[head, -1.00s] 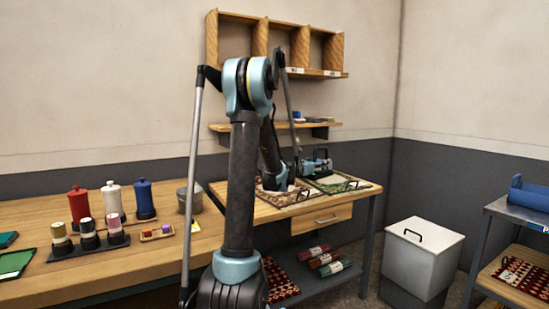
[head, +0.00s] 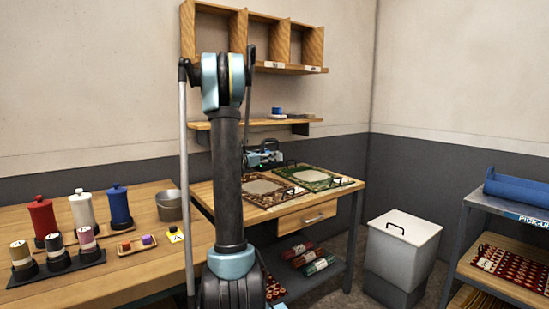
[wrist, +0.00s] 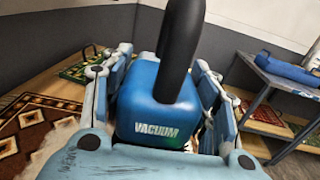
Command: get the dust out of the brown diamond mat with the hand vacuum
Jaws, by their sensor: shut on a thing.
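The brown diamond mat (head: 286,199) lies flat on the bench, with a pale patch in its middle. I cannot tell whether that patch is dust. The wrist view shows its diamond pattern (wrist: 28,128) at the lower left. My gripper (head: 266,154) is in the head view just right of my arm column, partly hidden by it, apparently above and behind the mat. In the wrist view its light blue fingers (wrist: 158,105) are shut around the blue hand vacuum (wrist: 160,100), marked VACUUM, with a black handle. The vacuum's mouth is hidden.
A green mat (head: 345,182) lies right of the brown one. Red, white and blue bottles (head: 119,208), spools and a metal bucket (head: 169,206) stand on the left bench. A lidded bin (head: 402,250) and a pick-up shelf (head: 505,214) are at the right.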

